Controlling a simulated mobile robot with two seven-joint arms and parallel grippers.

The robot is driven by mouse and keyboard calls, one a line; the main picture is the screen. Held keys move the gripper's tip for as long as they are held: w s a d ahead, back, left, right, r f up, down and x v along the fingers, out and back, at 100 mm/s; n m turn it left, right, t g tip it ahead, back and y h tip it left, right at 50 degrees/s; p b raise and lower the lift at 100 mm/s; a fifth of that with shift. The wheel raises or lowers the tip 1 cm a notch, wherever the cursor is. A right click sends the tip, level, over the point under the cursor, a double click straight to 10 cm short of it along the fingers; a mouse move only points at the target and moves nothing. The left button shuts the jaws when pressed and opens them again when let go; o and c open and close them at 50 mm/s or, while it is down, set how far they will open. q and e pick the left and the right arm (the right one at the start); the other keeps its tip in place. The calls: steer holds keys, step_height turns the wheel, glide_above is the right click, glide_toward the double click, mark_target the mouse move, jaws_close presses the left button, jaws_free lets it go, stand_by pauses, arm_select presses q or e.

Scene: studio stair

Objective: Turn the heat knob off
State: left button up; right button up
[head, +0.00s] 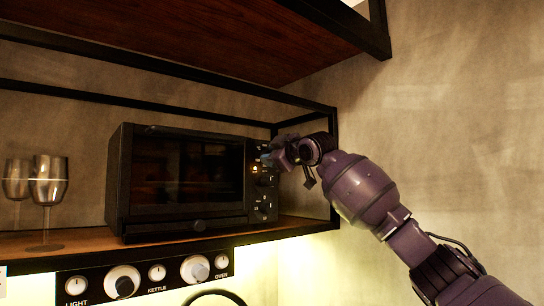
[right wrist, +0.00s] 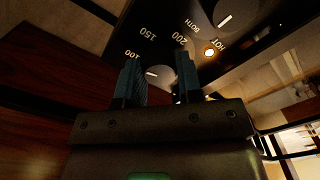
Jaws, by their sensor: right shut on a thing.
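The black toaster oven (head: 118,180) stands on the wooden shelf, its control panel (head: 262,195) at the right of its front. My right gripper (head: 272,158) is at the upper part of that panel. In the right wrist view its two blue-grey fingers (right wrist: 160,72) are shut on the heat knob (right wrist: 157,74), which sits between them beside the marks 100, 150 and 200. A white pointer line shows on the knob, its exact setting hard to read. The lamp by the word HOT (right wrist: 209,51) glows orange. My left gripper is not in view.
A second knob (right wrist: 226,14) sits close to the lamp. Wine glasses (head: 48,188) stand left of the oven. The shelf's black frame (head: 334,165) rises close by my right wrist. A lower panel (head: 145,279) has several white knobs.

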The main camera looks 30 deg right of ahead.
steer(key=shift+n, duration=7.4)
steer(key=o, duration=0.9)
steer(key=shift+s, duration=0.1)
